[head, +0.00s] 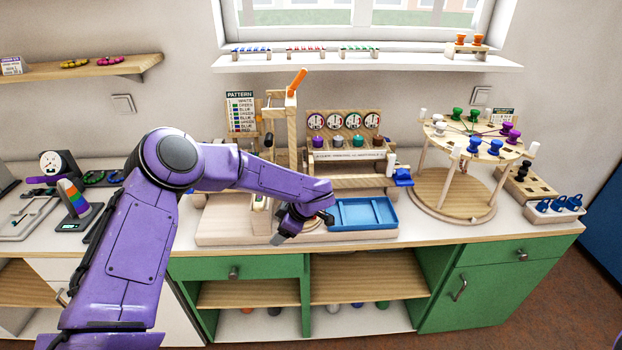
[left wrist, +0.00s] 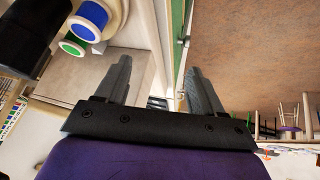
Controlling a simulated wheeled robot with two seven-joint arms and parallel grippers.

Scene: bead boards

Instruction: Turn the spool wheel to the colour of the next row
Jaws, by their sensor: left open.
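A round wooden wheel (head: 468,137) on posts stands at the right of the counter in the head view. Green spools (head: 457,113), blue spools (head: 474,144) and purple spools (head: 514,136) stand around its top. A pattern card (head: 240,110) with colour names stands at the back left. My left gripper (head: 303,229) is open and empty over the counter's front, well left of this wheel. In the left wrist view its fingers (left wrist: 160,88) are apart. A blue spool (left wrist: 87,22) and a green spool (left wrist: 72,46) show there at upper left, apart from the fingers. My right gripper is out of view.
A blue tray (head: 363,214) lies right of my left gripper. A wooden stand with an orange handle (head: 297,82) rises behind it. A rack with several round dials (head: 352,122) stands at the back middle. A block with blue items (head: 556,207) is at the right end.

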